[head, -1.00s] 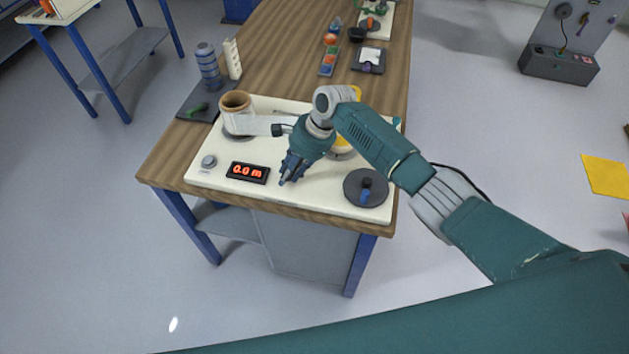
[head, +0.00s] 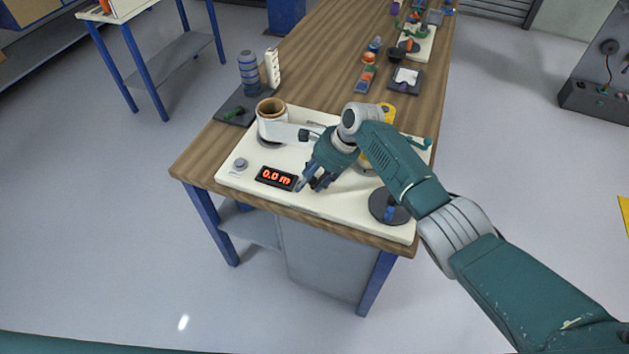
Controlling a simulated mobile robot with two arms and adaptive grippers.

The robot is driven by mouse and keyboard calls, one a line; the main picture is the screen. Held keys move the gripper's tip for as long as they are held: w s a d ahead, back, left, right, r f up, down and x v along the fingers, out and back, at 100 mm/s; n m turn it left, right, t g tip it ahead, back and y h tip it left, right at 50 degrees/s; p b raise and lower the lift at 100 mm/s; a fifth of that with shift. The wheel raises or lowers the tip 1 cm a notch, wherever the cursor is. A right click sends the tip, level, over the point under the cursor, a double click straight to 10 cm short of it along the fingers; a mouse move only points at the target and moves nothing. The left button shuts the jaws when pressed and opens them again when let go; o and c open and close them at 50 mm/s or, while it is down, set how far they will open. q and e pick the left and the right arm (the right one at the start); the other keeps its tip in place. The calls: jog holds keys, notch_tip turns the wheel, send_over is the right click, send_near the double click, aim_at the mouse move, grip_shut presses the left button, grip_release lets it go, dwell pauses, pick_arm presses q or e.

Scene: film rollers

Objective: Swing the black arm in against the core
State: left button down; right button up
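The core (head: 271,106) is a brown tube standing upright on the back left of the cream board (head: 345,203). White film is wrapped around it, and a white strip (head: 285,132) reaches right from it. A small dark part (head: 305,134) sits at the strip's right end; I cannot tell whether this is the black arm. My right gripper (head: 312,184) points down over the middle of the board, right of the red display. Its fingers look apart, with nothing seen between them. My forearm and wrist hide part of the board behind. My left gripper is not in view.
The red display (head: 276,178) and a grey knob (head: 241,164) are at the board's front left. A dark disc with a blue knob (head: 389,207) is at the front right. A yellow roll (head: 388,112) stands behind my wrist. More items line the wooden table (head: 330,50).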

jog(key=shift+a, duration=0.1)
jog(key=shift+d+f, duration=0.1)
jog(key=shift+d, duration=0.1)
jog(key=shift+d, duration=0.1)
jog(key=v, duration=1.2)
dwell(0.3)
